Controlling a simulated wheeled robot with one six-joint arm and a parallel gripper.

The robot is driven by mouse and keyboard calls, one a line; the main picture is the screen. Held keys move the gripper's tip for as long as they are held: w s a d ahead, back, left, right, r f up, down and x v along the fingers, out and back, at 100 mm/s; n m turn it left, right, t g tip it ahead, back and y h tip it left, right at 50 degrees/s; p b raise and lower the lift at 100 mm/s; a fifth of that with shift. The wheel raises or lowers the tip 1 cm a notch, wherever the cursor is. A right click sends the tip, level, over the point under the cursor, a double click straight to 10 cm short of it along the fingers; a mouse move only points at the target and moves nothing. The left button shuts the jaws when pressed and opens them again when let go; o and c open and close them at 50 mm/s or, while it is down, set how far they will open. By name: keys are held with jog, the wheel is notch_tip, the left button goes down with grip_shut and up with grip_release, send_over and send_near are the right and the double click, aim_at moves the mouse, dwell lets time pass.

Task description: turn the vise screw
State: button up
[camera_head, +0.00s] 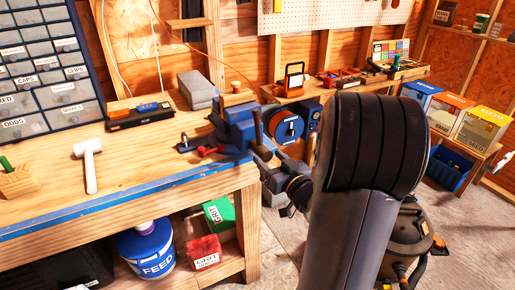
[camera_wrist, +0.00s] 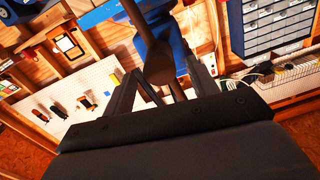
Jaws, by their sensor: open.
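The blue vise (camera_head: 238,125) is mounted at the right front corner of the wooden bench. In the wrist view the vise (camera_wrist: 157,32) is at the top, with its dark vise screw (camera_wrist: 160,70) and slanting handle bar (camera_wrist: 134,17) facing me. My gripper (camera_wrist: 163,76) is open, one finger to each side of the screw end. I cannot tell whether either finger touches it. In the head view my gripper (camera_head: 262,152) is just right of the vise, and the screw end is partly hidden there.
The workbench (camera_head: 130,180) holds a white mallet (camera_head: 89,164), a toolbox (camera_head: 139,115) and a grey box (camera_head: 197,90). A blue cable reel (camera_head: 287,126) stands behind my gripper. A shop vacuum (camera_head: 408,240) is on the floor at right. My arm hides part of the right side.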

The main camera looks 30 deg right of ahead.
aim_at(260, 149)
jog(key=w, duration=0.6)
jog(key=shift+a+p, duration=0.25)
jog(key=shift+p, duration=0.15)
jog(key=shift+c, duration=0.4)
jog(key=c, duration=0.9)
